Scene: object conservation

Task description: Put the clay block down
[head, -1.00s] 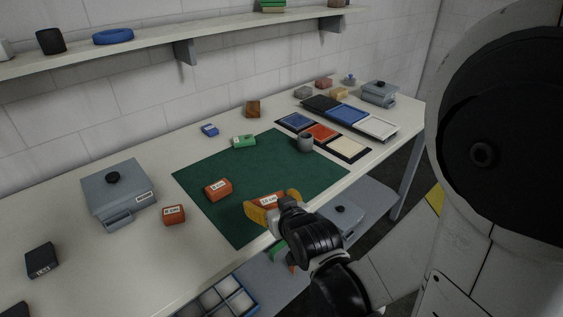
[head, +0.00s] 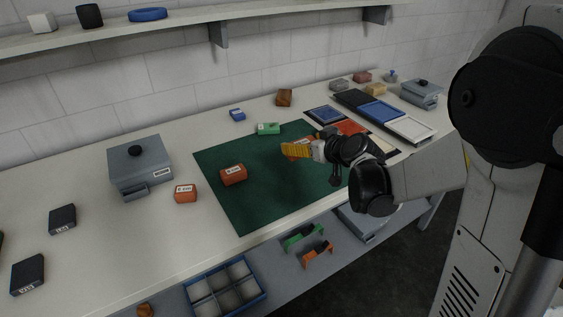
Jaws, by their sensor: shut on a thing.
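My gripper (head: 297,151), with yellow fingers, is over the right part of the green mat (head: 260,205). It is shut on an orange clay block (head: 303,142), mostly hidden behind the fingers. I cannot tell whether that block touches the mat. A second orange labelled block (head: 233,175) lies on the mat's left part, and a third, smaller one (head: 185,193) lies on the table just left of the mat.
A grey lidded box (head: 140,165) stands on the left of the table. A green block (head: 268,128) lies at the mat's back edge. Coloured trays (head: 410,128) are at the right. Dark labelled blocks (head: 62,218) lie at the front left. The mat's middle is clear.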

